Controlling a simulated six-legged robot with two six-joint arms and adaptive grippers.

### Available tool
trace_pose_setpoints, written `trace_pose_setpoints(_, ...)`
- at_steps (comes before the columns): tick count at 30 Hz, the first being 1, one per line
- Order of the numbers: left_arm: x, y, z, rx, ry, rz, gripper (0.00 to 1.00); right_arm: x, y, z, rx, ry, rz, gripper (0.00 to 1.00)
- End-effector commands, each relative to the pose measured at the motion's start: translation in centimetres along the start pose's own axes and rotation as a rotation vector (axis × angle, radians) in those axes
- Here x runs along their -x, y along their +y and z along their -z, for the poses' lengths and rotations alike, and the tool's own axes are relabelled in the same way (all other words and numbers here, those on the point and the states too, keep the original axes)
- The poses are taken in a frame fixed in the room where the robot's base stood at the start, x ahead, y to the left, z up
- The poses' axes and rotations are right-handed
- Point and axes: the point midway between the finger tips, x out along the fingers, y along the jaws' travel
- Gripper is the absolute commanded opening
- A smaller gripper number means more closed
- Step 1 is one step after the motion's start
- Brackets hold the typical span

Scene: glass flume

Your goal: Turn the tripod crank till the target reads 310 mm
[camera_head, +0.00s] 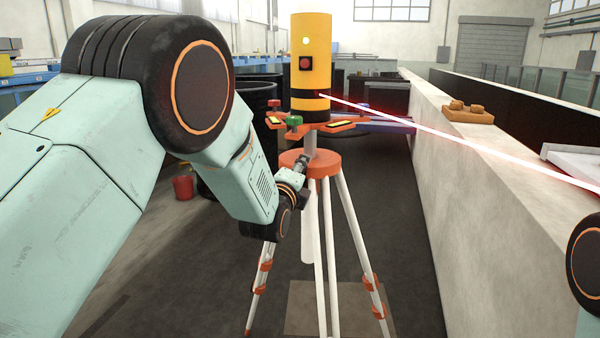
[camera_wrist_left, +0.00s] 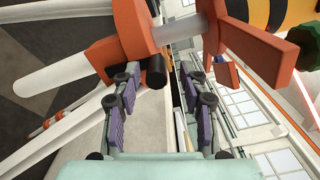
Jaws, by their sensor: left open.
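The yellow-and-black laser level (camera_head: 311,60) stands upright on an orange-headed tripod (camera_head: 325,165) with white legs. A red beam leaves it toward the right. My left gripper (camera_head: 303,163) is at the tripod head, partly hidden by its own wrist. In the left wrist view, my left gripper (camera_wrist_left: 160,72) is open. A black knob (camera_wrist_left: 155,72), apparently the crank's handle, shows between its fingers, nearer the left one. I cannot tell whether they touch. The white post (camera_wrist_left: 182,30) runs beyond the fingertips. No target or reading shows. My right gripper is out of view.
A red bucket (camera_head: 183,187) stands on the floor behind my left arm. Dark bins stand behind the tripod. Floor right of the tripod is clear.

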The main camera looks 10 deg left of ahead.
Motion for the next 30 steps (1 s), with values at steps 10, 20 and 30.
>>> trace_pose_setpoints(10,1.1,0.3,0.1,-0.001,0.002,-0.007,0.43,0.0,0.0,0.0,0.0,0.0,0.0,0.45)
trace_pose_setpoints(20,6.2,0.1,0.1,-0.002,0.002,-0.005,0.43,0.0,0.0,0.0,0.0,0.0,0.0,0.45)
trace_pose_setpoints(30,11.1,0.0,0.0,0.0,0.0,-0.002,0.43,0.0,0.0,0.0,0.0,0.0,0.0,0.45)
